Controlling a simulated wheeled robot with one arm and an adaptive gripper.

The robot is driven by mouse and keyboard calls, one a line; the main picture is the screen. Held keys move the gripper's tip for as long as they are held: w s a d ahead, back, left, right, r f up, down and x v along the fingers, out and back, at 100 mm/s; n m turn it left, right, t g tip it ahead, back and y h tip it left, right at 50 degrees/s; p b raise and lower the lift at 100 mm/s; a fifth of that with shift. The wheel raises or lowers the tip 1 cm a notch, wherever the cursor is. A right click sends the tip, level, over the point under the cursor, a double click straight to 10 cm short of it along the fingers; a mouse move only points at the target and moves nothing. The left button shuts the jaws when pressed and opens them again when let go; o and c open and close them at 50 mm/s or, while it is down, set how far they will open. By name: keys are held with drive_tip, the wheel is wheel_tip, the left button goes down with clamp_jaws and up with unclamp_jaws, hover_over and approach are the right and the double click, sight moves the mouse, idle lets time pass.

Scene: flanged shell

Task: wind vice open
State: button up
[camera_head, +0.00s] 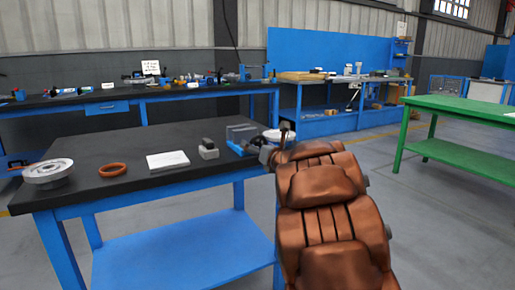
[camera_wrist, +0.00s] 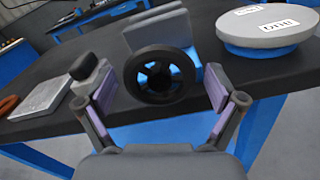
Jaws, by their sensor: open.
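The vice (camera_head: 238,142) stands near the right end of the dark bench top, with a blue body and grey jaw plates. In the wrist view, its grey jaw plates (camera_wrist: 160,32) rise behind a black spoked handwheel (camera_wrist: 132,75) that faces me. My gripper (camera_wrist: 161,86) is open, with one purple-padded finger to the left of the wheel and one to the right. I see gaps between the pads and the rim. In the head view my brown arm hides most of the gripper and the wheel.
Left of the vice are a grey block with black top (camera_head: 208,149), a white plate (camera_head: 167,160), an orange ring (camera_head: 112,170) and a metal flanged shell (camera_head: 48,172). Right of it is a labelled round disc on blue (camera_wrist: 268,24). A green table (camera_head: 465,108) stands right.

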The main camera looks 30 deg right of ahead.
drive_tip(key=c, duration=1.1)
drive_tip(key=shift+c, duration=0.2)
